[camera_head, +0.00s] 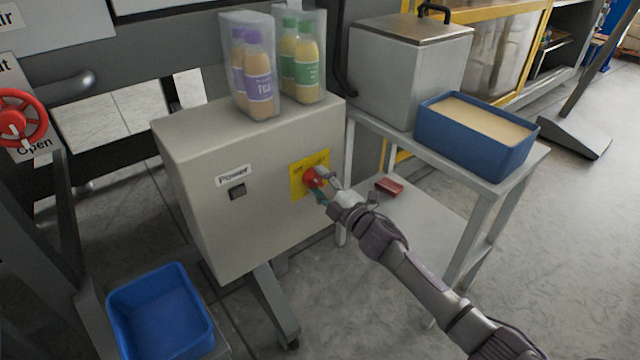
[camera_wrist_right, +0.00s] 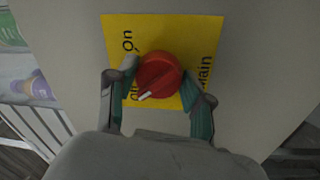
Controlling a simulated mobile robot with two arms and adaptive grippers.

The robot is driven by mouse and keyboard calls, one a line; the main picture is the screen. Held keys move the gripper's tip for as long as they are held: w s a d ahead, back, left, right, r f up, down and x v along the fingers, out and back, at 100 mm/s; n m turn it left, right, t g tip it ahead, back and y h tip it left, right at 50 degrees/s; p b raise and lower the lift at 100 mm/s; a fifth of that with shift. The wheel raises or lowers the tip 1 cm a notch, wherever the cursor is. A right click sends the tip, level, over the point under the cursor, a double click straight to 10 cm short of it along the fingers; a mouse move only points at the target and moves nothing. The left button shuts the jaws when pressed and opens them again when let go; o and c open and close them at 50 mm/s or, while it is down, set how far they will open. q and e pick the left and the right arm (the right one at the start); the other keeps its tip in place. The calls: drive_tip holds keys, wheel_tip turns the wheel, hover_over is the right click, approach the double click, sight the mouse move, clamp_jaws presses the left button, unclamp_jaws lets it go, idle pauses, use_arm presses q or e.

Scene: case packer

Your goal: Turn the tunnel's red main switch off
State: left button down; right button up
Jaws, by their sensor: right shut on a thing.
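The red main switch (camera_head: 312,178) sits on a yellow plate (camera_head: 298,186) on the front of the grey control box (camera_head: 205,215). My right gripper (camera_head: 326,186) is at the switch. In the right wrist view, the red knob (camera_wrist_right: 158,74) is between the two green-padded fingers of my right gripper (camera_wrist_right: 165,90), which are shut on it. The knob's white mark points to the lower left in that view. The plate reads "On" and "Main"; other lettering is partly hidden by a finger. My left gripper is not in view.
Wrapped bottles (camera_head: 258,80) stand on top of the box. A metal table (camera_head: 522,172) with a blue tub (camera_head: 470,150) stands right. A blue bin (camera_head: 165,305) is lower left.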

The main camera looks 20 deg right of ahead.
drive_tip(key=shift+f+n, duration=0.15)
drive_tip(key=shift+n, duration=0.55)
drive_tip(key=o, duration=1.2)
drive_tip(key=v, duration=1.2)
